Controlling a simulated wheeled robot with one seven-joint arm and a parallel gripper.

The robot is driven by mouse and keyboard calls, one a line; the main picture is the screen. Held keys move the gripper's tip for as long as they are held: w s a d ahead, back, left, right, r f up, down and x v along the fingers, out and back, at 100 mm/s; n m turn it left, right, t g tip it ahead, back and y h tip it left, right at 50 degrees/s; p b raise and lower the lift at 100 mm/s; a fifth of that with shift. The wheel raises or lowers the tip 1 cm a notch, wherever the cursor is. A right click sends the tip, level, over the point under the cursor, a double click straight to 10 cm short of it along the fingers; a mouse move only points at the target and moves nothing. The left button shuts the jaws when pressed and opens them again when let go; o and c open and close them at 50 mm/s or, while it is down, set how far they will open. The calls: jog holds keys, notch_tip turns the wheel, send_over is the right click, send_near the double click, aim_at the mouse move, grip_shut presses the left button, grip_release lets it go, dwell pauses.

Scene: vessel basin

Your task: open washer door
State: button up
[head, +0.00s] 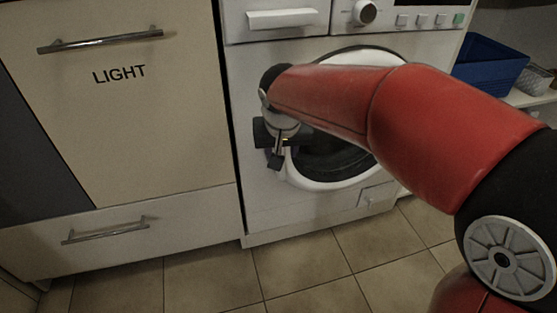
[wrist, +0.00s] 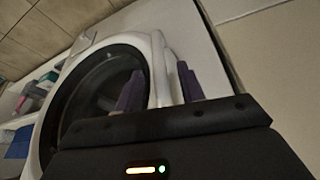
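The white washer (head: 300,215) stands in the middle of the head view, with a round door that has a white ring (head: 318,184) and dark glass (head: 335,160). My gripper (head: 278,158) is at the left edge of the door, partly hidden by my red arm. In the wrist view, the two dark fingers of my gripper (wrist: 160,86) are apart, with the white door rim and a white handle bar (wrist: 171,70) between them. Firm contact cannot be made out. The dark door glass (wrist: 95,95) is to the left. The door looks closed, but my arm covers much of it.
A cream cabinet marked LIGHT (head: 120,130) with metal handles adjoins the washer on the left. A blue bin (head: 488,65) and a grey basket (head: 534,80) sit on a shelf at the right. The tiled floor (head: 300,265) in front is clear.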

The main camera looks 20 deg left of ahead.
jog(key=shift+x, duration=1.85)
grip_shut()
